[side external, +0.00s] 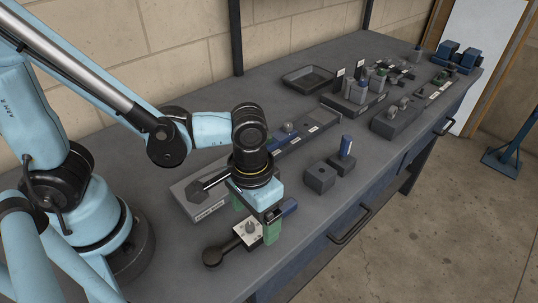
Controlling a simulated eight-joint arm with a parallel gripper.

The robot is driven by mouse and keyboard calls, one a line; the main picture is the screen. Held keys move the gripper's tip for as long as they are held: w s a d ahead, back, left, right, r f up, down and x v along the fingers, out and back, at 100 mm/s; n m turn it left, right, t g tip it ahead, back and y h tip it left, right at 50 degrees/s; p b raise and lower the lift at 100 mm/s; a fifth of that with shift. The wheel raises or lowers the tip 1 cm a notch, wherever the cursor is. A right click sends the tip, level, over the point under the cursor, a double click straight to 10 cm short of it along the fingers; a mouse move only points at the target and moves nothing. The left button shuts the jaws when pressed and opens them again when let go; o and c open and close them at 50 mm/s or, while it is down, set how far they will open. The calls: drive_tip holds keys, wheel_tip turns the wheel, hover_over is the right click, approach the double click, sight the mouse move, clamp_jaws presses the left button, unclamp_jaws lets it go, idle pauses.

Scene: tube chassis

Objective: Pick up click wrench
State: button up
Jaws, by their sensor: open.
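My gripper (257,222) points down over the near part of the bench, with its green fingers apart. A dark wrench-like tool (207,184) lies on a long grey labelled holder (203,208) just left of my gripper, and the gripper hides part of it. A pale plate with a grey knob (250,229) sits below the fingers. I cannot tell for sure which piece is the click wrench.
A dark round-ended part (213,255) lies beside the pale plate. Dark blocks (319,177), one with an upright blue-handled tool (346,145), stand to the right. An empty black tray (308,79) and several fixtures lie farther back. The bench's front edge is near.

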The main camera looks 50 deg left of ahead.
drive_tip(key=shift+f, duration=1.45)
drive_tip(key=shift+c, duration=0.3)
drive_tip(key=c, duration=1.5)
drive_tip(key=shift+c, duration=0.2)
drive_tip(key=shift+r, duration=0.15)
